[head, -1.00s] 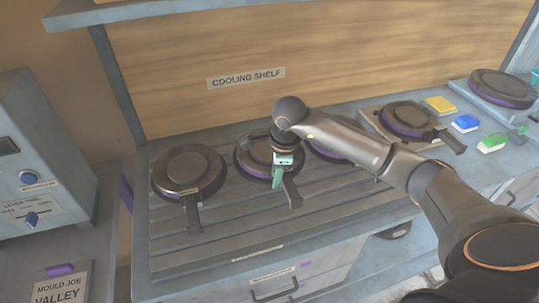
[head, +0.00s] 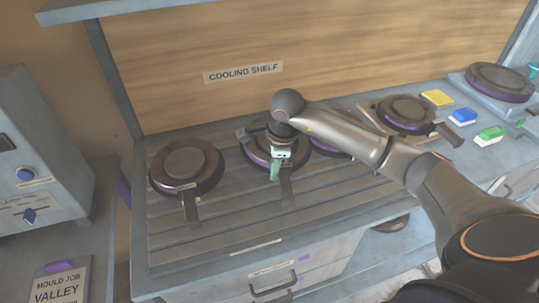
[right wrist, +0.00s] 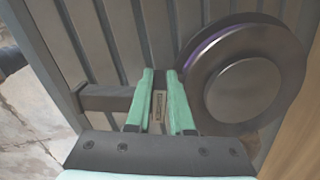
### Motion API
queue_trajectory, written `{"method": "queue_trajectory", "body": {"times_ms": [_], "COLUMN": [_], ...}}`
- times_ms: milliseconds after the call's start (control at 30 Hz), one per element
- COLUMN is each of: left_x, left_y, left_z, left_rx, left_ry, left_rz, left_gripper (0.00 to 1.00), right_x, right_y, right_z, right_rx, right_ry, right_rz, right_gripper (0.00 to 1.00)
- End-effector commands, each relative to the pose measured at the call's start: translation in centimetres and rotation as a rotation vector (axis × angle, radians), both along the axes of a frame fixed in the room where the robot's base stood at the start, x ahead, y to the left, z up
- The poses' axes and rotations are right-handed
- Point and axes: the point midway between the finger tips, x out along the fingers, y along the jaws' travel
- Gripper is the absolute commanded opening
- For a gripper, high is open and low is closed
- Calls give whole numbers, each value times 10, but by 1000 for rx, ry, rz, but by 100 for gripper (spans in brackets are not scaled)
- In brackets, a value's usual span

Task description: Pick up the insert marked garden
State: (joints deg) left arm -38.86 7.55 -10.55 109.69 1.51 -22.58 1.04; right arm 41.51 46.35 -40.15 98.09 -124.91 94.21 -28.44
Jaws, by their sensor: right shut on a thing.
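A round dark insert (head: 255,154) with a purple rim lies second from the left on the slatted cooling shelf (head: 220,232). Its flat handle points to the front. My right gripper (head: 276,171) comes down over this handle from above. In the right wrist view, its green fingers (right wrist: 160,100) are shut on the handle, with a small label between them that is too small to read. The disc (right wrist: 245,88) lies to the right of the fingers and the handle end (right wrist: 103,98) to the left. No name "garden" is readable on any insert. My left gripper is out of view.
Another insert (head: 186,166) lies on the left, and a third (head: 328,147) is partly behind my right arm. More inserts sit on stands (head: 404,113) and (head: 500,82) at the right. Yellow (head: 437,97), blue (head: 463,117) and green (head: 489,134) blocks lie there. A wooden board stands behind.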

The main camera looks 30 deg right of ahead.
Motion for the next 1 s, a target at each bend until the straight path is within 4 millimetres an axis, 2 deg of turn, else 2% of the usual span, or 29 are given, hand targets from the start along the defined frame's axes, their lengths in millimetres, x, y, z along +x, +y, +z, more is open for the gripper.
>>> {"method": "queue_trajectory", "body": {"times_ms": [267, 433, 567, 700, 800, 1000], "left_x": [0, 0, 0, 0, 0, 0], "left_y": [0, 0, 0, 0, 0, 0], "left_z": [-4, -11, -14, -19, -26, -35], "left_rx": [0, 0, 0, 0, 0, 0], "left_ry": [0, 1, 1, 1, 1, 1], "left_rz": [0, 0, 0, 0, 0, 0], "left_gripper": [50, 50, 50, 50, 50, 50], "right_x": [1, 1, -19, -45, -68, -100], "right_y": [-1, -1, -12, -25, -36, -52], "right_z": [11, 33, 57, 91, 98, 115], "right_rx": [-1, -1, -5, -5, -8, -6], "right_ry": [-6, -8, -7, -8, -3, -1], "right_rz": [0, 0, -3, -3, -4, -5], "right_gripper": [0, 0, 0, 0, 0, 0]}}
